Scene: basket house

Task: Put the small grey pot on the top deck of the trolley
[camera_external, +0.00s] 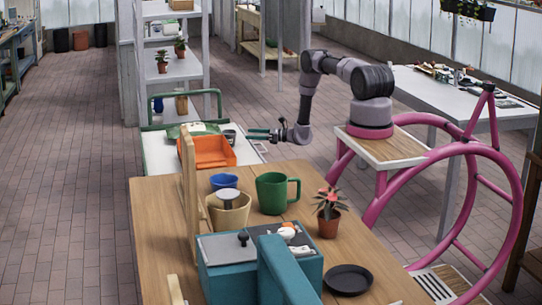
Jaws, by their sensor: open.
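A small grey pot (230,135) stands on the white top deck of the trolley (158,158), near the deck's right edge and behind an orange tray. The trolley has a green rail handle at its far end. My gripper (252,134) is open, with its greenish fingers pointing left toward the pot. A small gap seems to separate the fingertips from the pot, but contact is hard to judge at this size. The pot's lower part is partly hidden by the orange tray.
An orange tray (212,152) and a green cloth-like item (195,129) share the deck. In front, a wooden table (155,230) holds a green mug (275,193), a blue cup (223,181), a potted plant (329,213) and a teal box (240,278). Open brick floor lies behind.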

